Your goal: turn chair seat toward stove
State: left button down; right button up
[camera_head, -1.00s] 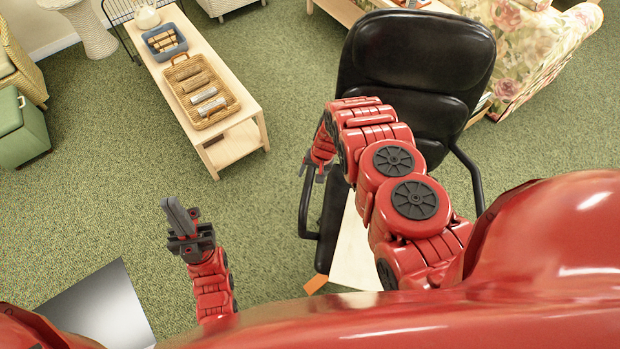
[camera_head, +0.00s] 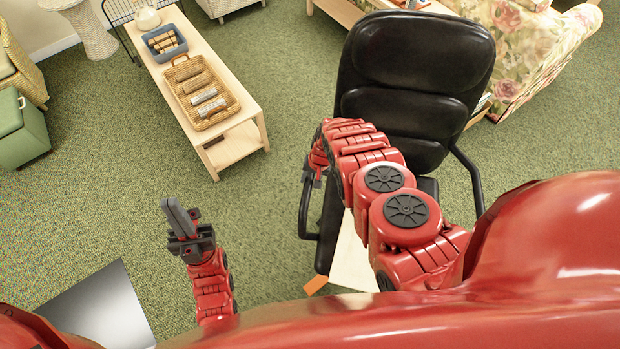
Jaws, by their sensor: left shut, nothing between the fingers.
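The black padded chair (camera_head: 418,60) stands right of centre, its tall backrest at the far side and thin black armrests on both sides. My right arm covers much of its seat. My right gripper (camera_head: 313,174) is at the upper end of the chair's left armrest, pointing down. The fingers are small and partly overlap the armrest, so their grip is unclear. My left gripper (camera_head: 180,216) is shut and empty, over the carpet left of the chair and well apart from it. I cannot identify a stove in view.
A light wood table (camera_head: 221,128) with a wicker basket (camera_head: 232,104) and blue basket (camera_head: 180,49) stands at upper left. A floral sofa (camera_head: 535,40) is behind the chair. A silvery flat surface (camera_head: 98,310) lies at lower left. Green carpet between table and chair is clear.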

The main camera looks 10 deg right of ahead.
grip_shut()
dwell(1.0)
